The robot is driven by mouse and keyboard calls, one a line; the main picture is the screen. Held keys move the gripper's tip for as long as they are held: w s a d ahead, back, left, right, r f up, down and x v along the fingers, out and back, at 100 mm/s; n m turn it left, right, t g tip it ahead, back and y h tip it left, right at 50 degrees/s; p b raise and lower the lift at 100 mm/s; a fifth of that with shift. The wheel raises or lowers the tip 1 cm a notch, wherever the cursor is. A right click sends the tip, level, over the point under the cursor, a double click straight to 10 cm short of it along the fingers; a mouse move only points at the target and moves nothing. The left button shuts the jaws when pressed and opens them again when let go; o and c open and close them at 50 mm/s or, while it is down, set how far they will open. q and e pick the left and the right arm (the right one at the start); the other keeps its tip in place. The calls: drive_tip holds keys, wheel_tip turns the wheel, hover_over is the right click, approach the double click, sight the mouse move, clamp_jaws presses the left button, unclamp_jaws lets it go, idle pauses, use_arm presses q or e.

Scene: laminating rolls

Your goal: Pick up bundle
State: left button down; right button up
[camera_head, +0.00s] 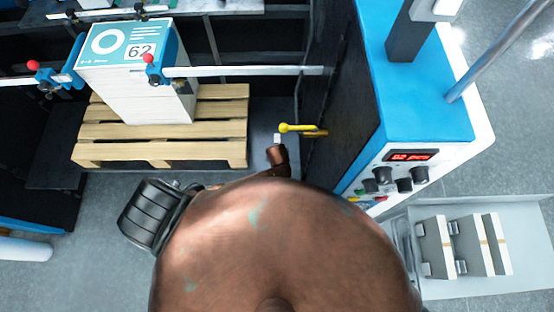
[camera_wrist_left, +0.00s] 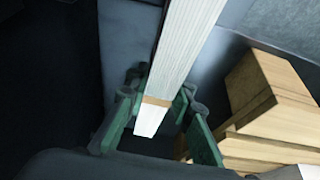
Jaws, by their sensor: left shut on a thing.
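In the left wrist view, my left gripper (camera_wrist_left: 162,86) has its green fingers on either side of a long pale bundle (camera_wrist_left: 181,48) with a brown band near its lower end. It is shut on the bundle. The bundle runs from between the fingers up past the top edge. In the head view, neither the left gripper nor this bundle shows clearly; a large brown rounded part of my own body fills the lower middle. More white banded bundles (camera_head: 497,243) stand on a pale tray (camera_head: 520,285) at the right. My right gripper is not in view.
A wooden pallet (camera_head: 160,153) bears a white stack (camera_head: 145,93) with a label reading 62. A blue and white machine (camera_head: 425,105) with knobs and a red display stands at right. A yellow-handled lever (camera_head: 300,128) juts from its left side. Grey floor shows at left.

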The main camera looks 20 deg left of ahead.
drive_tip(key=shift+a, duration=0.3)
use_arm(q)
drive_tip(key=shift+r, duration=0.1)
drive_tip(key=shift+r, duration=0.45)
wheel_tip(320, 180, up, 3)
drive_tip(key=shift+s+d+f, duration=0.1)
drive_tip(key=shift+d+f, duration=0.05)
drive_tip(key=shift+f, duration=0.05)
drive_tip(key=s+r, duration=0.1)
drive_tip(key=s+d+r+p, duration=0.1)
drive_tip(key=r, duration=0.1)
drive_tip(key=s+d+r, duration=0.1)
drive_tip(key=s+r, duration=0.1)
drive_tip(key=shift+r, duration=0.15)
drive_tip(key=s+d+r, duration=0.4)
drive_tip(key=s, duration=0.4)
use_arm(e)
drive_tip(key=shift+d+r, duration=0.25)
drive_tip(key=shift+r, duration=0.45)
use_arm(q)
drive_tip(key=shift+r, duration=0.1)
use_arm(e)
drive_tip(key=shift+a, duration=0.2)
